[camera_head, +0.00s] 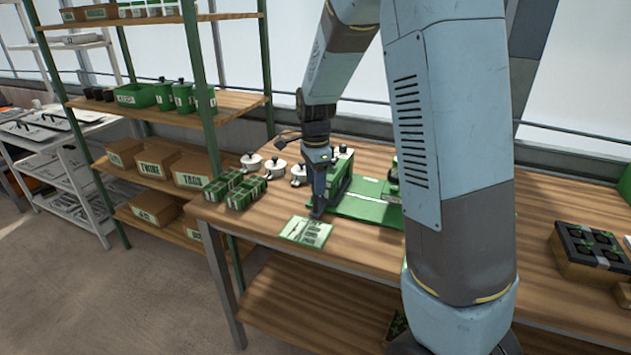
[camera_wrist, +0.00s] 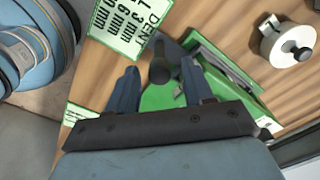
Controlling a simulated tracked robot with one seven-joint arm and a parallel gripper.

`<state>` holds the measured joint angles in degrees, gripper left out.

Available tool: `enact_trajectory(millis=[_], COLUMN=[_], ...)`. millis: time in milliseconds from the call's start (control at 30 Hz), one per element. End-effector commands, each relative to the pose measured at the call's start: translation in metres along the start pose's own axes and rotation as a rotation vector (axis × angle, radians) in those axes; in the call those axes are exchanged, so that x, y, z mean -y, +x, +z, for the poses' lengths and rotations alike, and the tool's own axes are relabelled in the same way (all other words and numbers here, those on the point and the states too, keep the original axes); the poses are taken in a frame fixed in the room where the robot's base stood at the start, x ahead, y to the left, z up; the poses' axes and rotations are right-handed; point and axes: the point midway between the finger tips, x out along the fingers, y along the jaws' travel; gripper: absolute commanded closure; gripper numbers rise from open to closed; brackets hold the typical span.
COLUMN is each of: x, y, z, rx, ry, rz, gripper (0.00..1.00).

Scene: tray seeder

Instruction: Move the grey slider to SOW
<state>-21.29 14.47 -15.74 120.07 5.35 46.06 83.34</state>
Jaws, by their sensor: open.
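The green tray seeder (camera_head: 368,208) stands on the wooden bench, partly hidden behind my arm. My gripper (camera_head: 318,208) points down at the seeder's left end. In the wrist view my gripper (camera_wrist: 159,72) is open, with one finger on each side of a dark grey knob (camera_wrist: 160,73), which looks like the slider. The knob lies between the fingertips, and I cannot tell whether either finger touches it. The green body (camera_wrist: 165,97) shows below it. No SOW mark is legible in either view.
A printed card (camera_head: 305,232) lies in front of the seeder; it also shows in the wrist view (camera_wrist: 128,28). White lidded pots (camera_head: 275,167) and green packets (camera_head: 236,190) stand to the left. A dark cell tray (camera_head: 590,245) sits at the right.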

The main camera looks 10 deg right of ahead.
Motion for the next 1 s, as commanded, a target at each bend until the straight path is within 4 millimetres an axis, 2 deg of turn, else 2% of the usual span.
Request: enact_trajectory(millis=[333,867,1000], x=[0.0000,0.0004,0.0006], y=[0.0028,0.0024,0.0023], z=[0.0001,0.0001,0.0001], rx=[0.000,0.000,0.000], ry=[0.000,0.000,0.000], rz=[-0.001,-0.002,-0.002], gripper=[0.48,0.99,1.00])
